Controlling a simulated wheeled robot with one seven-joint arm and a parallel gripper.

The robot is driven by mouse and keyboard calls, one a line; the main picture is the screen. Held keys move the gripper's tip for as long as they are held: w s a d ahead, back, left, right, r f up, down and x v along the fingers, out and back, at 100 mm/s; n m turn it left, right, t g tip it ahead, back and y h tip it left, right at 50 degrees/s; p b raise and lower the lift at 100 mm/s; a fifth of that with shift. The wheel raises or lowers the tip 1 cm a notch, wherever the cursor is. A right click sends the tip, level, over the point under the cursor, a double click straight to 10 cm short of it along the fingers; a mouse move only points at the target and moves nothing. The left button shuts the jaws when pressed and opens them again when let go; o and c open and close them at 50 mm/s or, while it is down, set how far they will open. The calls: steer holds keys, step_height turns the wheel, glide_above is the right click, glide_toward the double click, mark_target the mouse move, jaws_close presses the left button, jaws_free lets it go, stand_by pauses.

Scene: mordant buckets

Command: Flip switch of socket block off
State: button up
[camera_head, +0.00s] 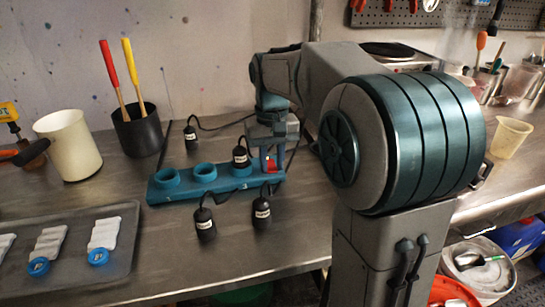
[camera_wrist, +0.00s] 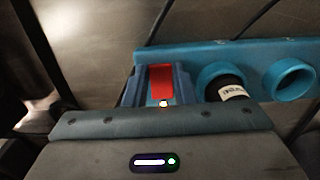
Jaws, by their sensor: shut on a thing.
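The teal socket block (camera_head: 185,192) lies on the metal bench, with a row of round sockets along it. Its red switch (camera_head: 270,165) is at the right end, partly hidden by my gripper; it also shows as a red rocker in the wrist view (camera_wrist: 160,80). My gripper (camera_head: 271,158) points down over that end, with its blue fingers on either side of the switch, shut on it. A black plug with a white label (camera_head: 240,156) stands in the socket nearest the switch; the other two visible sockets look empty. I cannot tell which way the rocker is tilted.
Black plugs (camera_head: 205,222) (camera_head: 262,211) lie in front of the block, and another (camera_head: 190,137) stands behind it. A dark tray (camera_head: 125,255) with white pieces is at left. A white beaker (camera_head: 69,145) and a black pot (camera_head: 138,130) stand behind.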

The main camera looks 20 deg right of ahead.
steer(key=shift+w+r+g+p, duration=0.35)
steer(key=shift+g+p, duration=0.55)
steer(key=shift+p, duration=2.15)
steer(key=shift+f+g, duration=0.15)
steer(key=shift+g, duration=0.25)
steer(key=o, duration=1)
steer(key=p+v, duration=0.2)
steer(key=v, duration=1.1)
steer(key=shift+w+r+p, duration=0.1)
steer(key=shift+r+p, duration=0.25)
steer(key=shift+p, duration=0.05)
